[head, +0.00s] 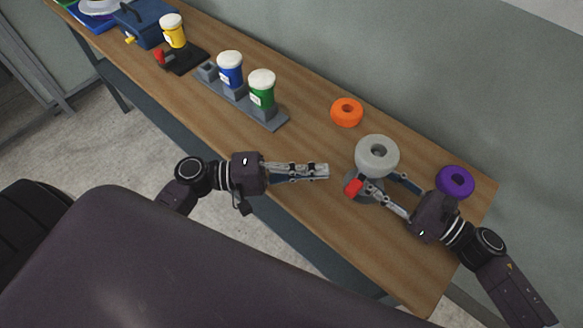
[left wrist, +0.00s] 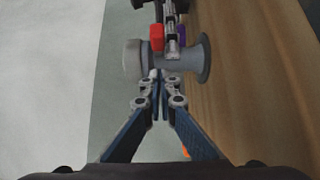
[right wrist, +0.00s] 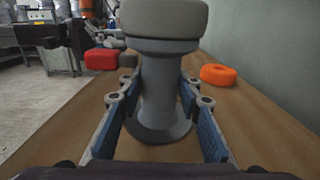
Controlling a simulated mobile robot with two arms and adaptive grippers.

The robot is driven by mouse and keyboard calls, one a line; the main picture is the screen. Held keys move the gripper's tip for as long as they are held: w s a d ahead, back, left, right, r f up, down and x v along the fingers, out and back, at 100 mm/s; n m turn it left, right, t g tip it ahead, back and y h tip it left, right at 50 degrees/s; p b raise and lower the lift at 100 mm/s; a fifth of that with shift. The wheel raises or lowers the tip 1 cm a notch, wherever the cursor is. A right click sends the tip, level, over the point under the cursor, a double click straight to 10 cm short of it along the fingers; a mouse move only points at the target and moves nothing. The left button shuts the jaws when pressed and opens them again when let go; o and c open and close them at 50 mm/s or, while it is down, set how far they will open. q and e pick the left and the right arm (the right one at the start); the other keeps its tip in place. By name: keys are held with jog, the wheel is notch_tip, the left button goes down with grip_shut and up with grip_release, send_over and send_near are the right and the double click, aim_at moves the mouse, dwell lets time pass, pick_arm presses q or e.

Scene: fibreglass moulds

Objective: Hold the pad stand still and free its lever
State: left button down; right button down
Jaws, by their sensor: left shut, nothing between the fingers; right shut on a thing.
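The pad stand is a grey post on a round foot (head: 362,198) with a pale grey ring-shaped pad (head: 377,155) on top. It stands upright near the right end of the bench. My right gripper (head: 384,184) is shut on its post (right wrist: 160,95), one finger on each side, below the pad. The lever's red end (head: 352,187) sticks out from the stand's left side; it also shows in the right wrist view (right wrist: 101,58) and the left wrist view (left wrist: 156,38). My left gripper (head: 326,171) is shut and empty, just left of the lever, apart from it.
An orange ring (head: 347,112) lies behind the stand and a purple ring (head: 455,181) to its right. A grey rack (head: 270,124) with blue and green jars stands to the left. Farther left are a yellow jar (head: 173,32) and a blue box (head: 145,22). The wall runs behind the bench.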

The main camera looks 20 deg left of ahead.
aim_at(347, 195)
pick_arm(q)
jog(key=shift+s+d, duration=0.35)
jog(key=shift+d, duration=0.6)
jog(key=shift+s+d, duration=0.3)
jog(key=shift+d, duration=0.6)
jog(key=shift+s+d, duration=0.1)
jog(key=shift+s+d+n+t, duration=0.15)
jog(key=shift+d+n+t, duration=0.05)
jog(key=shift+n+t, duration=0.2)
jog(key=shift+y, duration=0.3)
jog(key=shift+s+d+n+t+y, duration=0.5)
jog(key=shift+n+t, duration=0.2)
jog(key=shift+t, duration=0.2)
jog(key=d+n+t+y, duration=0.1)
jog(key=n+t+y, duration=0.1)
jog(key=shift+s+d+t, duration=0.3)
jog(key=shift+s+d, duration=0.25)
jog(key=shift+d, duration=0.65)
